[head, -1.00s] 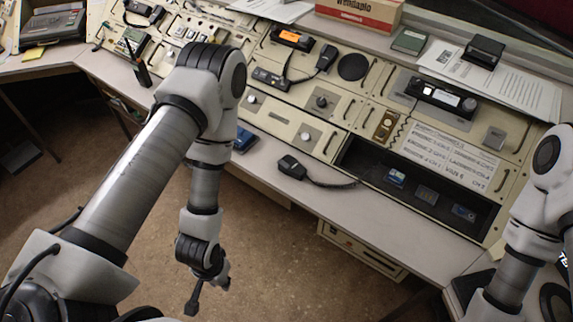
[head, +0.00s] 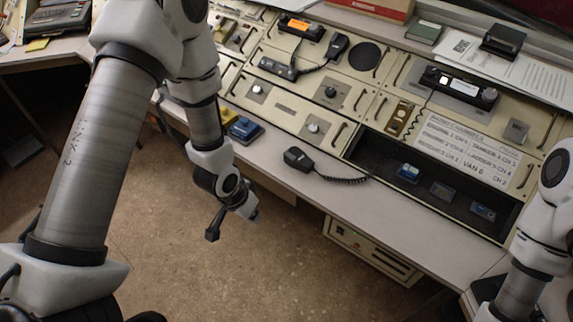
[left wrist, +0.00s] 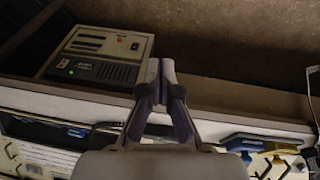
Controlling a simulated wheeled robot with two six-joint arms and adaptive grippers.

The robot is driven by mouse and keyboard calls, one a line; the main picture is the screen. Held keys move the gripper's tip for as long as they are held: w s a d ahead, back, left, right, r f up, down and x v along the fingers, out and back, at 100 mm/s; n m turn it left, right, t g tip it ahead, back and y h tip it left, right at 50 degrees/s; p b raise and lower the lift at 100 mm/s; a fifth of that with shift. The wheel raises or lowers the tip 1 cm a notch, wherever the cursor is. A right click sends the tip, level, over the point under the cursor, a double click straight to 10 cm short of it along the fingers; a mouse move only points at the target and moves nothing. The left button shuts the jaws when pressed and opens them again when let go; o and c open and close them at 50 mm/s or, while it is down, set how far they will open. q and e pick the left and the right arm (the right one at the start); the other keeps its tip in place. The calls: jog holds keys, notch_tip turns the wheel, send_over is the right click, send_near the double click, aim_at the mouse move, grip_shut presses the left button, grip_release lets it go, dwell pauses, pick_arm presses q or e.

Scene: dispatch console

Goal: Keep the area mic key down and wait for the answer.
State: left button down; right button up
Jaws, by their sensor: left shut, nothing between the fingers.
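A black hand microphone (head: 297,158) with a coiled cord lies on the front ledge of the desk. Another black hand microphone (head: 338,46) rests higher on the console panel. I cannot tell which one carries the area mic key. My left gripper (head: 252,212) hangs in front of the desk edge, below and left of the ledge microphone and apart from it. In the left wrist view its fingers (left wrist: 160,85) are shut and empty. My right arm shows at the right edge of the head view, but its gripper is out of view.
A blue box (head: 243,130) and a yellow item lie on the ledge left of the microphone. An open bay (head: 400,185) holds several small devices. A cream unit (head: 370,250) sits under the desk; a similar unit with a green light (left wrist: 100,55) shows in the wrist view. The floor is clear.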

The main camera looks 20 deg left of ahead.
pick_arm(q)
jog(key=w+a+r+t+b, duration=0.1)
jog(key=w+r+t+b, duration=0.5)
jog(key=w+r, duration=0.7)
jog(key=shift+w+r+m+b, duration=0.2)
jog(key=shift+r+m+b, duration=0.25)
jog(key=shift+r, duration=0.2)
pick_arm(e)
notch_tip(320, 180, down, 9)
jog(key=shift+f, duration=0.15)
pick_arm(q)
send_over(290, 156)
jog(key=s, duration=0.1)
notch_tip(290, 156, down, 7)
jog(key=f, duration=0.3)
jog(key=shift+s+a, duration=0.15)
jog(key=shift+a, duration=0.2)
jog(key=shift+f, duration=0.6)
pick_arm(e)
jog(key=shift+f, duration=0.15)
